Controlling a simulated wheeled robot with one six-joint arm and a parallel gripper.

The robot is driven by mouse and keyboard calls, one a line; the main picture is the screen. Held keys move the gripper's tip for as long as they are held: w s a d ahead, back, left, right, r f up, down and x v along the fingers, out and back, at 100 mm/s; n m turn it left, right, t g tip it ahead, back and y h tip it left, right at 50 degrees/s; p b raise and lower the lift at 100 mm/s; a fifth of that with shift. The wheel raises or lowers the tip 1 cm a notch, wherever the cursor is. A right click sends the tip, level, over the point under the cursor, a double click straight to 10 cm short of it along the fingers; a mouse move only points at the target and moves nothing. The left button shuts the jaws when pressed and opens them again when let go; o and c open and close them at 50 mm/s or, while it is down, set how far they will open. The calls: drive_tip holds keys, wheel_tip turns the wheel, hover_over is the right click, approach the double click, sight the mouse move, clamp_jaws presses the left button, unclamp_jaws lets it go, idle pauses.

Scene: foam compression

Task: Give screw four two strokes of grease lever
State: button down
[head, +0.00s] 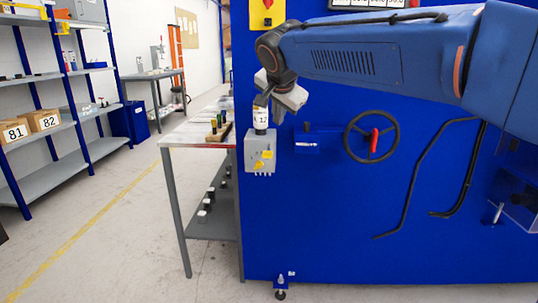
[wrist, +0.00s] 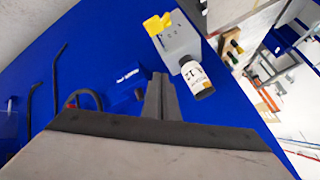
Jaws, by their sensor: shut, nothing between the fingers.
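My gripper (head: 262,97) is shut and empty, in front of the blue machine's left end. In the wrist view its dark fingers (wrist: 158,92) are together and point toward the blue panel. In the head view the fingers are close above a white labelled bottle (head: 260,120); in the wrist view this bottle (wrist: 197,80) is right of the fingers, and I cannot tell whether they touch. The bottle is at the top of a grey box with yellow parts (head: 260,154). No grease lever or screw number can be made out for certain.
The blue machine (head: 330,230) carries a handwheel with a red grip (head: 372,138), a small blue block (head: 305,143) and bent black bars (head: 412,185). A table (head: 178,139) stands left, with shelves (head: 60,110) beyond. Floor between them is clear.

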sight(267, 154)
drive_tip(key=a, duration=0.2)
drive_tip(key=w+a+r, duration=0.1)
drive_tip(key=shift+w+a, duration=0.1)
drive_tip(key=shift+a, duration=0.1)
drive_tip(key=shift+f, duration=4.4)
drive_tip(key=shift+f, duration=0.2)
drive_tip(key=shift+f, duration=0.25)
